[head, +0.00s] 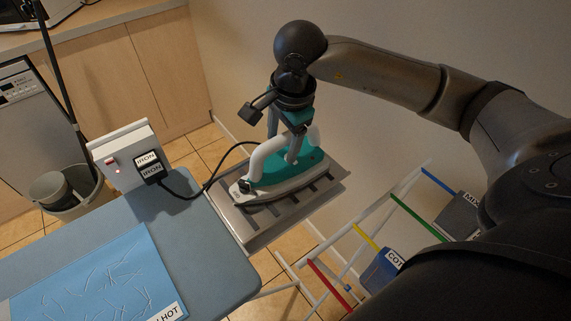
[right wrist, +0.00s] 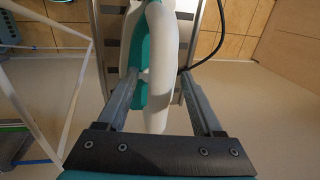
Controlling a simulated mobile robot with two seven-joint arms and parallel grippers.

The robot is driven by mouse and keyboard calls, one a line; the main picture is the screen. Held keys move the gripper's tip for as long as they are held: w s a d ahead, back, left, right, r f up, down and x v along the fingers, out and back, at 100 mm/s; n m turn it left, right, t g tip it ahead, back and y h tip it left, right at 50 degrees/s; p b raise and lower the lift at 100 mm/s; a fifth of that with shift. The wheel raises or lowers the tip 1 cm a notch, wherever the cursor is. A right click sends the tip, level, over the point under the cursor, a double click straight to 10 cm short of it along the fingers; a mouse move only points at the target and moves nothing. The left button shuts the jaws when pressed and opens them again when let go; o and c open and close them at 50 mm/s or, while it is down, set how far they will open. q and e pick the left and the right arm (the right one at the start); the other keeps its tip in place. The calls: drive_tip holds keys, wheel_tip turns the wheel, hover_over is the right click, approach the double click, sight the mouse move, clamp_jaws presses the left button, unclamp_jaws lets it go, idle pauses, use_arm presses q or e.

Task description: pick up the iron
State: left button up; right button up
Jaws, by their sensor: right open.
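The iron (head: 290,172) is teal with a white handle and pale base. It sits on a slatted metal rest (head: 322,188) at the end of the ironing board. My right gripper (head: 284,150) is above it, pointing down, with its fingers at the handle. In the right wrist view the white handle (right wrist: 159,60) lies between the two open fingers (right wrist: 158,80), with a gap on the right side; whether the left finger touches cannot be told. A black cord runs from the iron's rear to a plug (head: 152,169) labelled IRON. My left gripper is out of view.
The ironing board (head: 215,245) carries a blue sheet (head: 95,285) with white threads. A white switch box (head: 118,150) with a red light stands at its far edge. A drying rack (head: 375,215) with coloured bars and labelled bins stands right of the iron rest. The wall is behind.

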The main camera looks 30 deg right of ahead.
clamp_jaws()
idle(0.4)
drive_tip(key=shift+r, duration=0.1)
idle(0.8)
drive_tip(key=shift+w+r, duration=0.15)
